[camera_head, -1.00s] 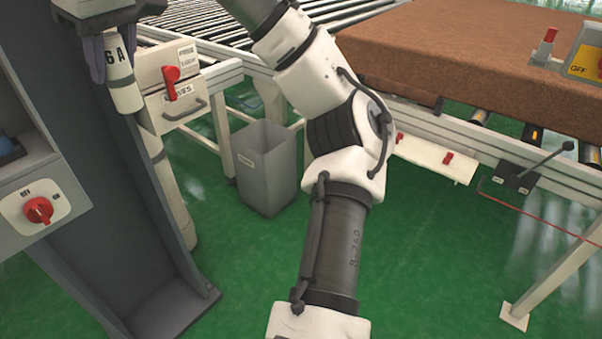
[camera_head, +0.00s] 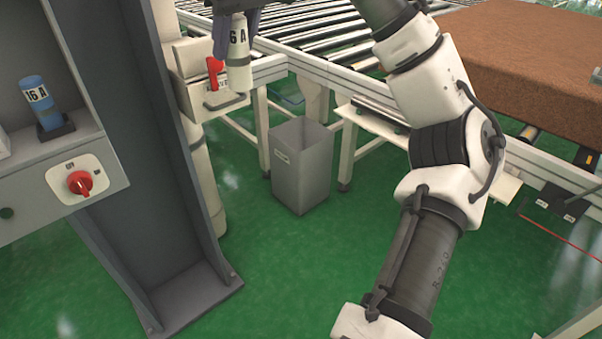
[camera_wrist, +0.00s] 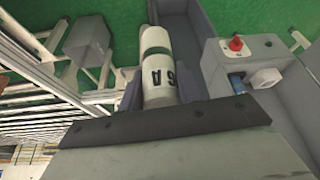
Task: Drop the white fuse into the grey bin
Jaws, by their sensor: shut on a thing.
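The white fuse (camera_head: 238,60), a white cylinder marked "6 A" with a grey-green band, hangs upright in my gripper (camera_head: 237,32). My gripper is shut on its upper part; only its purple-grey fingers show at the top of the head view. In the wrist view the fuse (camera_wrist: 160,55) sits between the fingers (camera_wrist: 158,88). The grey bin (camera_head: 290,182) stands on the green floor, open at the top, lower and to the right of the fuse in the head view. The bin (camera_wrist: 88,42) is at upper left in the wrist view, apart from the fuse.
A white box with a red handle (camera_head: 214,72) is just behind the fuse. A grey column (camera_head: 170,150) and a panel with a red knob (camera_head: 80,182) and a blue fuse (camera_head: 37,98) stand left. A roller conveyor (camera_head: 300,60) runs behind the bin; a brown mattress (camera_head: 530,65) is at right.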

